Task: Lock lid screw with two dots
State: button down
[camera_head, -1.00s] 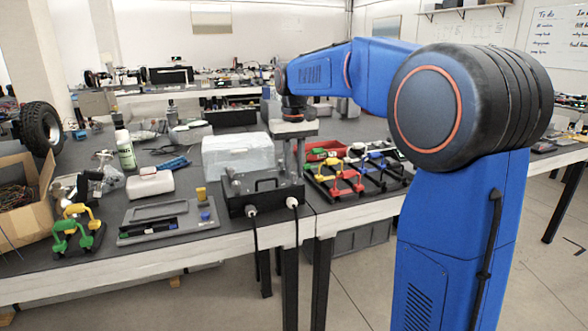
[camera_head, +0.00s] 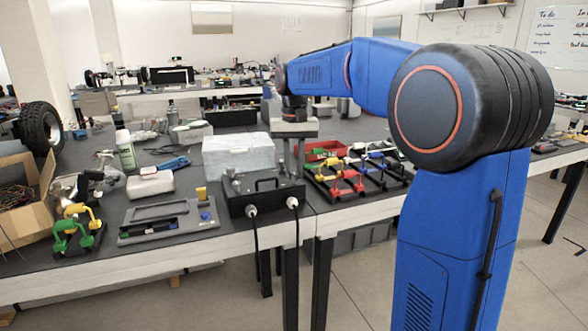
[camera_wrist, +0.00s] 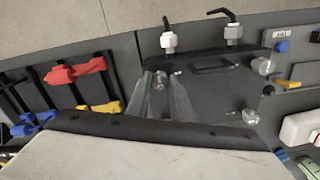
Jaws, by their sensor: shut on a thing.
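The black box (camera_head: 262,197) with a handle on its lid stands at the front edge of the table, with two cables hanging from it. In the wrist view, the lid (camera_wrist: 205,88) carries silvery screws. One screw (camera_wrist: 158,80) is between my fingertips. A second screw (camera_wrist: 262,65) and a third screw (camera_wrist: 250,116) stand free to the right. My gripper (camera_wrist: 163,84) is shut on the first screw; it shows in the head view at the box's right side (camera_head: 295,165).
A rack of coloured clamps (camera_head: 355,175) stands close to the right of the box. A grey tray (camera_head: 168,220) and a white case (camera_head: 150,184) lie to the left. A cardboard box (camera_head: 30,205) is at the far left.

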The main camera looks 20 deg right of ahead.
aim_at(294, 173)
jog(key=c, duration=1.6)
grip_release()
jog(key=shift+o, duration=0.2)
jog(key=shift+r, duration=0.15)
notch_tip(294, 173, up, 17)
jog(key=s+f+n+t, duration=0.3)
jog(key=s+f+t, duration=0.1)
jog(key=s+f, duration=2.7)
jog(key=s, duration=0.4)
jog(key=shift+a+t, duration=0.2)
jog(key=shift+t, duration=0.2)
